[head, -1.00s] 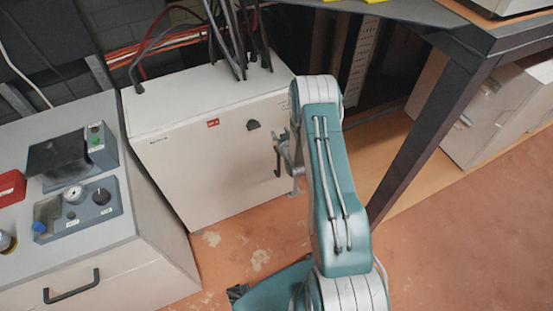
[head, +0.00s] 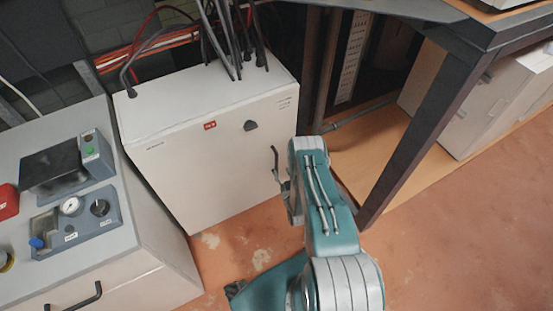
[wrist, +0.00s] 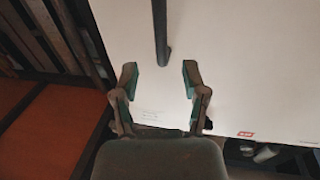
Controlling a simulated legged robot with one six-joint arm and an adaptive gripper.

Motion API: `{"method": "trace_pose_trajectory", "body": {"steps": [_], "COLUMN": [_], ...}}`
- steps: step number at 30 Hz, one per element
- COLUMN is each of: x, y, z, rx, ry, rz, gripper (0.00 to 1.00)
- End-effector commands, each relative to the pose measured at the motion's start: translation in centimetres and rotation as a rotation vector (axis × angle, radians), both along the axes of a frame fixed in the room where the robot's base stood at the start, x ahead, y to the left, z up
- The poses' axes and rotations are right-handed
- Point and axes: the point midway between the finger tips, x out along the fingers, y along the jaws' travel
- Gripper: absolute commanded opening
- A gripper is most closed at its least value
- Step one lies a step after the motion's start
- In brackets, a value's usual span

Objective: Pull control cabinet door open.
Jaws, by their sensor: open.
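The control cabinet (head: 205,165) is a white box with a red label and a dark knob on its front. Its door looks shut. The dark upright bar handle (head: 275,160) is near the door's right edge; it also shows in the wrist view (wrist: 160,35). My gripper (wrist: 160,78) is open, with its two green-padded fingers on either side of the handle's line. The handle's end lies about level with the fingertips, and I cannot tell whether they touch it.
A grey console (head: 80,225) with gauges and a black drawer handle stands at the left. Cables (head: 230,40) run into the cabinet's top. A dark table leg (head: 425,135) stands to the right of my arm. Orange floor (head: 460,240) is open at the lower right.

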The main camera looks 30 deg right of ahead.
Motion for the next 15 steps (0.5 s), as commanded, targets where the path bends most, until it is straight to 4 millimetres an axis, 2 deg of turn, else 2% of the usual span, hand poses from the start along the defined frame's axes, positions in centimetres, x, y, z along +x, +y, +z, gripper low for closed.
{"method": "trace_pose_trajectory", "body": {"steps": [3,9,15], "x": [2.4,5.6,7.1], "y": [-0.3,-0.9,-1.2], "z": [0.1,0.0,0.0], "rx": [0.0,0.0,0.001], "ry": [-0.003,-0.002,0.0], "rz": [0.001,0.001,0.0], "gripper": [0.57,0.57,0.57]}}
